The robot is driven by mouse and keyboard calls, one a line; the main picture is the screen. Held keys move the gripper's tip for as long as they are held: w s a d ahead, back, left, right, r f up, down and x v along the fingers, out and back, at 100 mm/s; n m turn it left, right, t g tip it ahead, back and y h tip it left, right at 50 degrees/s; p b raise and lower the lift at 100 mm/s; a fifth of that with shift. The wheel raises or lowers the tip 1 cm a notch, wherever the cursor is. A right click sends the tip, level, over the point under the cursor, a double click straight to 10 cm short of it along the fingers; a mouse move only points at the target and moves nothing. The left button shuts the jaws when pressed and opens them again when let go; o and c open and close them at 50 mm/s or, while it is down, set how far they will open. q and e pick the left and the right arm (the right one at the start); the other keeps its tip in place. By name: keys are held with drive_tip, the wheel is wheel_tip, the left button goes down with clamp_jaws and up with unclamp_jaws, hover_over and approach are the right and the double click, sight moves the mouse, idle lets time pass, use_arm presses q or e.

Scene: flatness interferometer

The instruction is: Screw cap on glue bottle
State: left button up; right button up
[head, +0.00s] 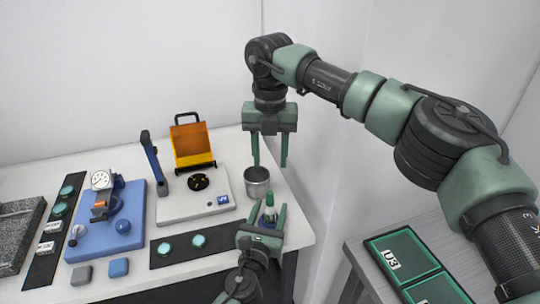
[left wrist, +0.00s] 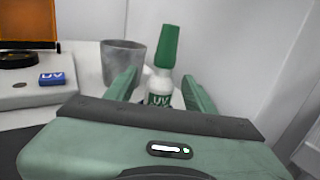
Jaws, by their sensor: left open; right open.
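The glue bottle (left wrist: 159,98) is white with a green UV label and stands near the front right of the bench. The green cap (left wrist: 168,47) is at its top, leaning slightly; I cannot tell how its thread sits. The cap also shows in the head view (head: 269,201). My left gripper (head: 266,214) is open, its fingers on either side of the bottle, with gaps visible in the left wrist view. My right gripper (head: 270,163) is open and empty, pointing down above and behind the bottle, over the metal cup.
A grey metal cup (head: 257,182) stands just behind the bottle. To the left are a pale instrument base (head: 180,208) with an orange shield (head: 190,146), a blue gauge stand (head: 95,235) and dark strips with discs. A side table holds green trays (head: 397,257).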

use_arm(q)
drive_tip(key=v, duration=0.7)
drive_tip(key=shift+s, duration=0.4)
drive_tip(key=shift+a, duration=0.1)
